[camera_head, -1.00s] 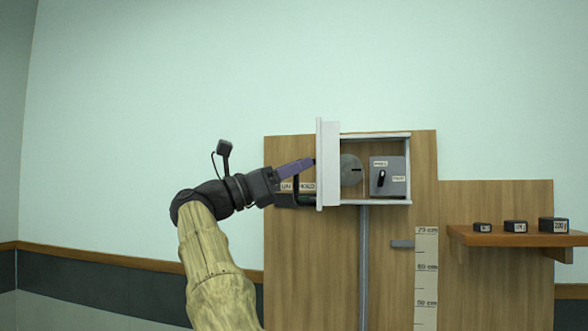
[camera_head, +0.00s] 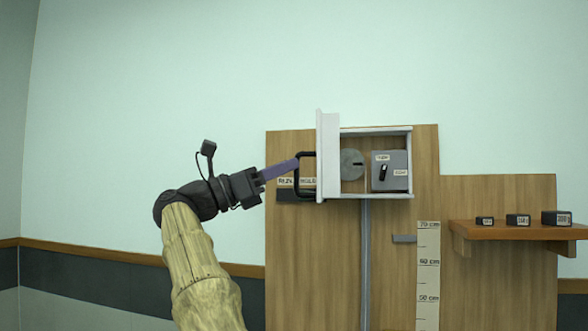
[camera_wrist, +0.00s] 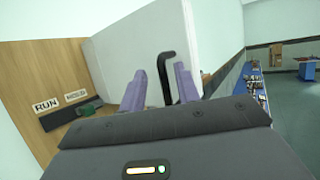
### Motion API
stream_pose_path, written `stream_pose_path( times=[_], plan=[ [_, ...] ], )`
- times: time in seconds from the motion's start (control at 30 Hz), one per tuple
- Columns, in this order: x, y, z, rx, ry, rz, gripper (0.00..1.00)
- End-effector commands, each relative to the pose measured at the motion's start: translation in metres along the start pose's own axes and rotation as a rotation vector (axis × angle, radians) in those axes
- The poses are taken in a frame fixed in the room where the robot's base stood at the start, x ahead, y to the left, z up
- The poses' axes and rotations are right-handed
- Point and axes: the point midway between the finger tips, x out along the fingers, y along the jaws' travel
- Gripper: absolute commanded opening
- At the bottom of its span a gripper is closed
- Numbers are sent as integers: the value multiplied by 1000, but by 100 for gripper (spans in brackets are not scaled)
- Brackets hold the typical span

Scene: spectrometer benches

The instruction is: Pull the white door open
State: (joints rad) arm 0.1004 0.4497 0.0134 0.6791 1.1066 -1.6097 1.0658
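The white door (camera_head: 328,155) of the wall box (camera_head: 376,131) stands swung wide open, edge toward me, on the box's left side. Its black handle (camera_head: 298,180) sticks out to the left. My gripper (camera_head: 296,163) is at the handle's left side, coming from the left. In the wrist view the door (camera_wrist: 125,55) fills the middle, and the black handle (camera_wrist: 168,75) shows between the two purple fingers of my gripper (camera_wrist: 160,82). The fingers are apart, with gaps to the handle, so they do not grip it.
Inside the box are a grey disc (camera_head: 351,165) and a grey switch unit (camera_head: 389,169). A wooden shelf (camera_head: 515,233) with small dark blocks is at the right. A label strip reading RUN (camera_wrist: 47,105) is on the board left of the door. Free room lies left of my arm.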

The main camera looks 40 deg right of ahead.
Motion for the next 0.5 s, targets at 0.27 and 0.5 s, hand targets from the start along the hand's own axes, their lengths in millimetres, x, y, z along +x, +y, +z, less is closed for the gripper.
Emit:
stream_pose_path(
  times=[0.27,0.5],
  plan=[
    [-59,0,-2,2,0,4,32],
    [-107,0,0,3,-1,3,32]
  ],
)
